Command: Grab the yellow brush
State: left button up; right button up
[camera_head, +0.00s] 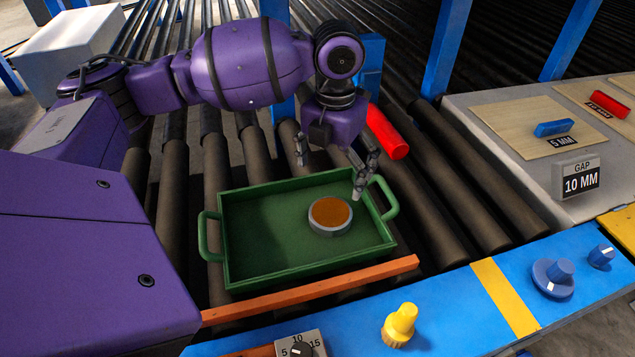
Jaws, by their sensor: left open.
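A yellow knob-shaped piece (399,325) stands on the blue front rail. No bristles show on it, so I cannot tell whether it is the brush; no other brush-like yellow thing is in view. My left gripper (330,178) is open and empty, pointing down above the back edge of the green tray (232,278). It is well behind the yellow piece. A round grey dish with a brown filling (330,213) sits in the tray, close in front of the gripper. My right gripper is not in view.
The tray lies on dark rollers behind an orange bar (310,290). A red cylinder (387,132) lies behind my gripper. Blue knobs (553,275) and a dial box (300,346) flank the yellow piece. A panel with blue and red blocks (553,128) is right.

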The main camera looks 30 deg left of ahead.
aim_at(398, 328)
jog(key=k+l, duration=0.2)
jog(key=l, duration=0.15)
jog(key=k+l, duration=0.15)
jog(key=l, duration=0.15)
jog(key=k+l, duration=0.1)
jog(key=l, duration=0.3)
jog(key=k+l, duration=0.1)
jog(key=l, duration=0.25)
